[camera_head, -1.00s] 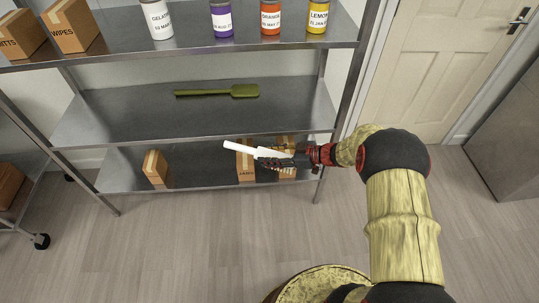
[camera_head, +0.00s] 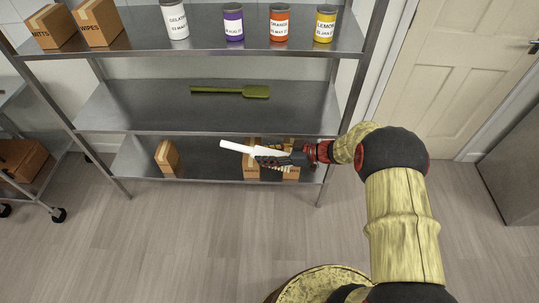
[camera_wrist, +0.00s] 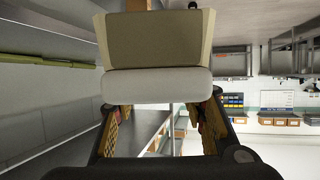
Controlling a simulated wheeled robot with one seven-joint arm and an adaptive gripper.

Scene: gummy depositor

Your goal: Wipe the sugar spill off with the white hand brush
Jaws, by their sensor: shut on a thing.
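The white hand brush (camera_head: 237,146) is in my gripper (camera_head: 275,158), its pale handle pointing left in the head view. In the wrist view the brush (camera_wrist: 158,85) shows large, with a white body and a broad tan bristle face, between the two fingers of my gripper (camera_wrist: 160,118). My gripper is shut on it and holds it in the air in front of the shelf rack. No sugar spill can be made out in either view.
A steel rack (camera_head: 130,110) stands ahead, with a green spatula (camera_head: 235,91) on its middle shelf. Jars and cartons (camera_head: 100,22) fill the top shelf; small cartons (camera_head: 167,157) sit low. A cart (camera_head: 30,170) is at left, a door (camera_head: 450,70) at right. The floor is clear.

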